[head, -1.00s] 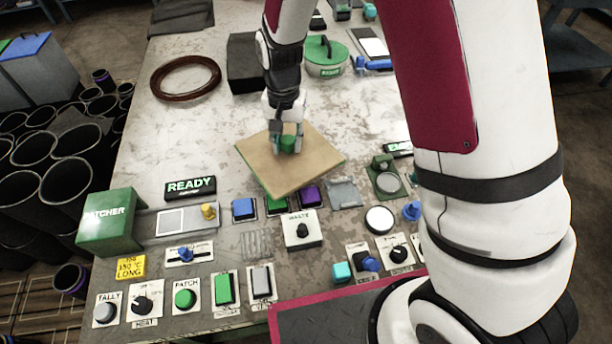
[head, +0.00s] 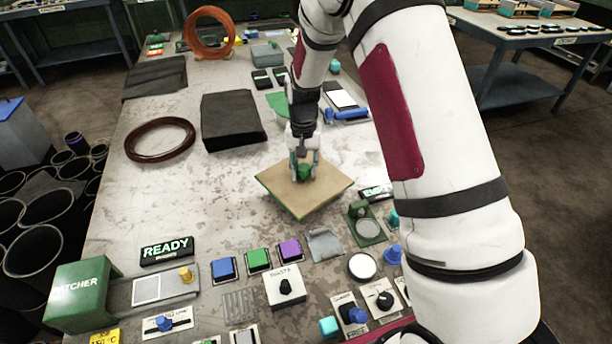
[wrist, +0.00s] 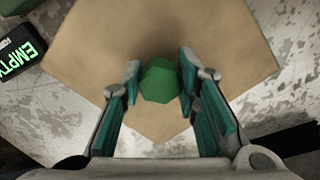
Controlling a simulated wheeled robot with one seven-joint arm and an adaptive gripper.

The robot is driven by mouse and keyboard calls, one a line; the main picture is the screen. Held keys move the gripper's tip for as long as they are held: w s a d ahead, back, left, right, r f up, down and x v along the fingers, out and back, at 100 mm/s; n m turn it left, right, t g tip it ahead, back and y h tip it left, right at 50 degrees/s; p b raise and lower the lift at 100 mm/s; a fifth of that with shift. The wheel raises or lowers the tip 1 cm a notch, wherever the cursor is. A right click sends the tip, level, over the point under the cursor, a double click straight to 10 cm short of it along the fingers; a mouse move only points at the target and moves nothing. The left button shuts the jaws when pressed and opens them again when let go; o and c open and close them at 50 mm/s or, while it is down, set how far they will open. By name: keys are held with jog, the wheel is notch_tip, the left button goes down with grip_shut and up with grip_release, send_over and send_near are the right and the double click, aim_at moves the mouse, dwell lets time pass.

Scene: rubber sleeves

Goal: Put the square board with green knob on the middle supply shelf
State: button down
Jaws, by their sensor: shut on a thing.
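The square tan board (head: 325,187) has a green edge and a green knob (head: 305,172) at its middle. It is at the middle of the worktable, beyond the row of coloured buttons. My gripper (head: 304,165) comes down from above and is shut on the knob. In the wrist view the knob (wrist: 159,81) sits between the two teal-padded fingers (wrist: 160,88), with the board (wrist: 100,50) spread out below. I cannot tell how far the board is above the table. I cannot pick out the middle supply shelf.
The worktable (head: 110,215) has controls along its near side. A bench (head: 510,30) with trays stands at the back right. Dark tubes (head: 40,205) stand at left.

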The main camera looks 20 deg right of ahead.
aim_at(306, 177)
jog(key=shift+w+d+f, duration=0.15)
jog(key=shift+d+f, duration=0.05)
jog(key=shift+f, duration=0.7)
jog(key=shift+w+d+f, duration=0.1)
jog(key=shift+d+f, duration=0.1)
jog(key=shift+f, duration=0.7)
jog(key=shift+f, duration=0.1)
jog(key=c, duration=1.2)
grip_release()
